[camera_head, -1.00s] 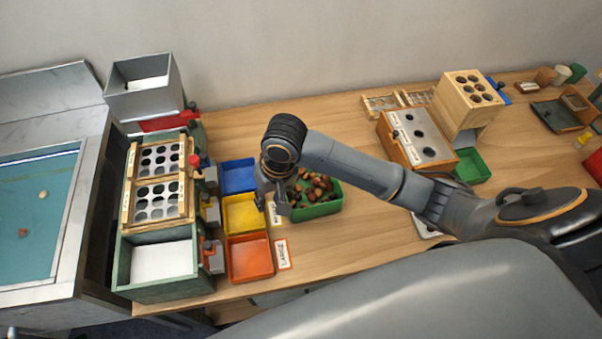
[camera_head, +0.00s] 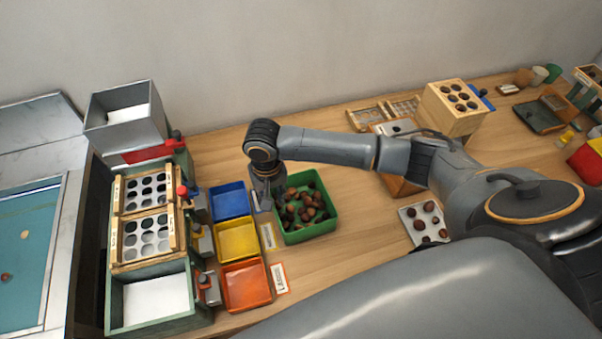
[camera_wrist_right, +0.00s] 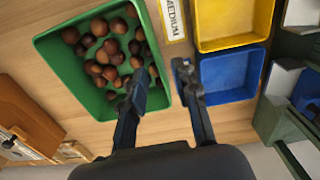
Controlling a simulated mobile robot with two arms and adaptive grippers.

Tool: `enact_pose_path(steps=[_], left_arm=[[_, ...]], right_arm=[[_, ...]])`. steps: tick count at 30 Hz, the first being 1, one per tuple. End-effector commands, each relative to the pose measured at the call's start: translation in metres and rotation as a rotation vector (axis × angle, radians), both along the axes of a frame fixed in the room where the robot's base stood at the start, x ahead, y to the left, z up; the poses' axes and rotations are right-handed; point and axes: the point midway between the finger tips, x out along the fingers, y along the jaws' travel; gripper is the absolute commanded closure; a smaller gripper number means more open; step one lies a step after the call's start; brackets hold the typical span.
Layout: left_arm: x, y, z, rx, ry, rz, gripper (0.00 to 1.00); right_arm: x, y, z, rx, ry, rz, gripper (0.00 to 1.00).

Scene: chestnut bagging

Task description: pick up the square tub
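The green tub (camera_head: 333,215) is square, open-topped and holds brown chestnuts. It stands on the table right of the coloured trays. It fills the upper left of the right wrist view (camera_wrist_right: 75,98). My right gripper (camera_wrist_right: 160,75) is open at the tub's side wall, with one finger over the tub's inside and the other outside. In the head view my right gripper (camera_head: 265,203) points down at the tub's left edge, partly hidden by its wrist. Whether the fingers touch the wall is unclear. My left gripper is not in view.
Blue (camera_head: 229,200), yellow (camera_head: 237,240) and orange (camera_head: 246,285) trays stand close left of the tub. A MEDIUM label (camera_wrist_right: 173,18) lies between tub and yellow tray. A white tray with chestnuts (camera_head: 408,215) lies right of the tub. Table in front of the tub is clear.

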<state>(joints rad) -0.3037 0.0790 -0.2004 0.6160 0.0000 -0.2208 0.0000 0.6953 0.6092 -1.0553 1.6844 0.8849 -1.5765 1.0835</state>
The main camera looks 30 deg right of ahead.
Motion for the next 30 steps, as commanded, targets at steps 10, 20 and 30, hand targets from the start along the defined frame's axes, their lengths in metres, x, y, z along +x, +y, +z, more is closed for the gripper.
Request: enact_pose_path(steps=[10, 20, 30], left_arm=[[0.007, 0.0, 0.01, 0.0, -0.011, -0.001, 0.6], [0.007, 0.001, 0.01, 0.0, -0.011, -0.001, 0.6], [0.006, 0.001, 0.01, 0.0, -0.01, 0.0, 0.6]], right_arm=[[-0.001, -0.004, -0.044, -0.001, 0.002, 0.0, 0.7], [-0.001, -0.004, -0.053, 0.0, -0.001, 0.001, 0.7], [-0.001, -0.004, -0.052, 0.0, -0.001, 0.001, 1.0]])
